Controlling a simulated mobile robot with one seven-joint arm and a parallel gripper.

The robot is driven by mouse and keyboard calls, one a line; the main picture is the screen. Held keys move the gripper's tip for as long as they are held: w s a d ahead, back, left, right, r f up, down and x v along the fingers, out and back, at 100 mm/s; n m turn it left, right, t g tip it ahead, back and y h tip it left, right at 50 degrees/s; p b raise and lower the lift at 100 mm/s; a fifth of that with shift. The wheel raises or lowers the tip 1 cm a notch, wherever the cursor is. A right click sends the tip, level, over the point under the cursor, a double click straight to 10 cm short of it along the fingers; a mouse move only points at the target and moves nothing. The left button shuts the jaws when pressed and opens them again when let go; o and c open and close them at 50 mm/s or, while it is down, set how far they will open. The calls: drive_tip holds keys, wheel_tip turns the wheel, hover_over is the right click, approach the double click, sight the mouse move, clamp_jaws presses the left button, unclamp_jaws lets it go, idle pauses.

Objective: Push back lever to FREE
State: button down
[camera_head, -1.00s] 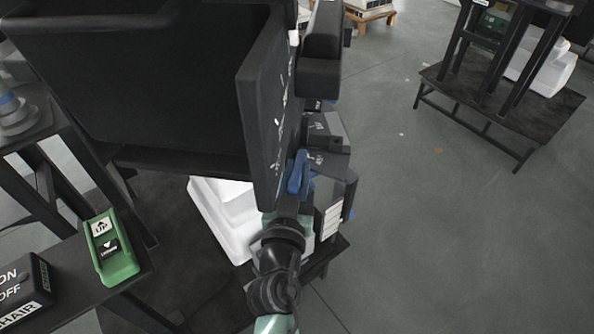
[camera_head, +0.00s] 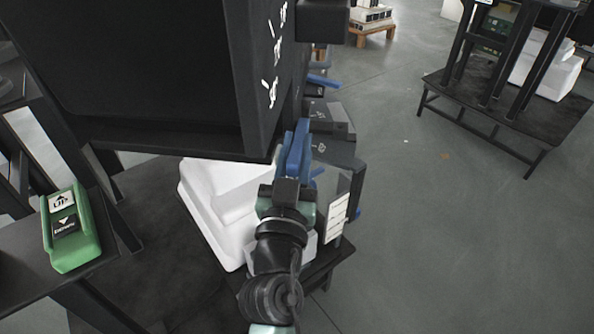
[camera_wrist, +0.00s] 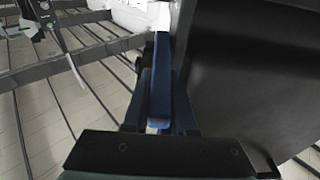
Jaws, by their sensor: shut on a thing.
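A blue lever (camera_wrist: 160,85) runs lengthwise through the middle of the wrist view, beside a large black panel (camera_wrist: 255,70). Blue parts overlap at the fingertips there, so the lever and fingers are hard to tell apart. The lettering is too slanted to read surely.
A green UP control box (camera_head: 70,228) sits on a dark stand at left. A white stepped base (camera_head: 220,205) is under the chair part. Another blue lever (camera_head: 322,80) sticks out farther back. A dark platform (camera_head: 500,105) stands at upper right.

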wheel_tip(320, 180, down, 4)
drive_tip(key=t+b, duration=0.4)
drive_tip(key=b, duration=2)
drive_tip(key=shift+t+h, duration=0.3)
drive_tip(key=shift+h, duration=0.1)
drive_tip(key=shift+b, duration=0.75)
drive_tip(key=shift+w+r+t+b, duration=0.15)
drive_tip(key=shift+t+b, duration=0.25)
drive_tip(key=shift+b, duration=0.75)
drive_tip(key=c, duration=0.7)
unclamp_jaws()
drive_tip(key=shift+b+v, duration=2)
drive_tip(key=shift+v, duration=4.5)
